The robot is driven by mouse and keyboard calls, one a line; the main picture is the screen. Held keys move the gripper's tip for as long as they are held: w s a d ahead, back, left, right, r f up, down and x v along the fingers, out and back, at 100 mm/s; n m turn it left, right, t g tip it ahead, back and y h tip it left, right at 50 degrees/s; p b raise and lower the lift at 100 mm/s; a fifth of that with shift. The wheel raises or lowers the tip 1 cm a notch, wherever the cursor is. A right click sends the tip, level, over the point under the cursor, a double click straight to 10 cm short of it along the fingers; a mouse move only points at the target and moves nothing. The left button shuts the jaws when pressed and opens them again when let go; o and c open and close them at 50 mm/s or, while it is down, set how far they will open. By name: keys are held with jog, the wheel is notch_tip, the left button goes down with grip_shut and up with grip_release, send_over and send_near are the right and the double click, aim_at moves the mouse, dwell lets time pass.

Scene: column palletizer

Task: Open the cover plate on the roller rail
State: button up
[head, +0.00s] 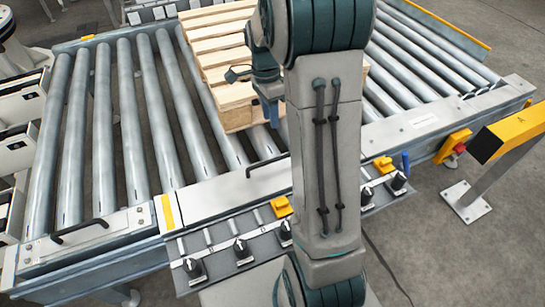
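The roller rail (120,196) runs along the front of the conveyor in the head view. A grey cover plate (120,224) with a black bar handle (80,231) lies flat on its left part. A longer plate (222,197) with another black handle (267,164) lies in the middle, partly hidden by my arm. Another plate with a white label (425,121) continues to the right. The plates look closed. My gripper (262,92) is beyond the rail, over the wooden pallet, apart from both handles. My arm partly hides it, and its opening is unclear.
Metal rollers (103,130) fill the conveyor behind the rail. A wooden pallet (225,62) sits on them. Below the rail is a panel with black knobs (241,251) and yellow parts (281,207). A yellow post (510,135) stands at right.

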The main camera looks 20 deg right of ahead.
jog(key=b, duration=0.3)
send_over(275, 170)
jog(key=w, duration=0.2)
jog(key=f, duration=1.3)
jog(key=shift+s+d+f, duration=0.15)
jog(key=shift+d+f, duration=0.05)
jog(key=shift+f, duration=0.2)
grip_shut()
